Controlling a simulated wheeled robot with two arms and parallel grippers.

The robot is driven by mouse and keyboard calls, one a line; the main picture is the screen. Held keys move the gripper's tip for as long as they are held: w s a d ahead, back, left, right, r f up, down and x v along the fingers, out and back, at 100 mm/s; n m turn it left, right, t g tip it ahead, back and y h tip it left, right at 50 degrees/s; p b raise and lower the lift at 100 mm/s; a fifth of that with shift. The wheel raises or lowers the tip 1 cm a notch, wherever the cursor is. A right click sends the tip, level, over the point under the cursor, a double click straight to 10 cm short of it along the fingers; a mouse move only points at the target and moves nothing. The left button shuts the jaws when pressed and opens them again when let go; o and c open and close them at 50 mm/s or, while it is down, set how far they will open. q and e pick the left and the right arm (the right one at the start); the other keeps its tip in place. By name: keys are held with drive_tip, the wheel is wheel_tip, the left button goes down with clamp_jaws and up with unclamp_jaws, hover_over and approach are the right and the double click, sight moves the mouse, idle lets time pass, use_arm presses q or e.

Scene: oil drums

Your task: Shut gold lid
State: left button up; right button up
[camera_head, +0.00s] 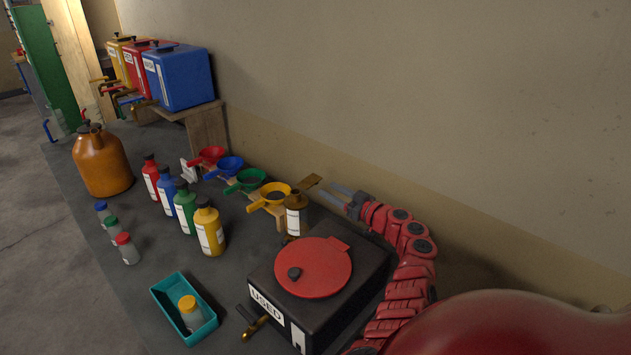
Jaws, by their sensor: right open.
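A small flat gold-brown piece (310,182), which looks like the gold lid, stands tilted up behind and above a gold-brown bottle (296,216) with a white label. I cannot tell how it is attached. My right gripper (334,192) comes in from the right and is open, with its pale fingers pointing left toward the gold piece. The fingertips are close to it, low by the wall; I cannot tell whether they touch. My left gripper is not in view.
A black box (348,297) labelled USED, with a round red lid (311,267), stands in front of my right arm. Several coloured funnels, including a yellow one (275,191), and a yellow bottle (208,230) stand left. A teal tray (173,308) holds a yellow-capped jar. The wall is close behind.

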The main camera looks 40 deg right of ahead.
sight(315, 183)
drive_tip(key=w, duration=0.6)
drive_tip(key=shift+w+a, duration=0.4)
clamp_jaws()
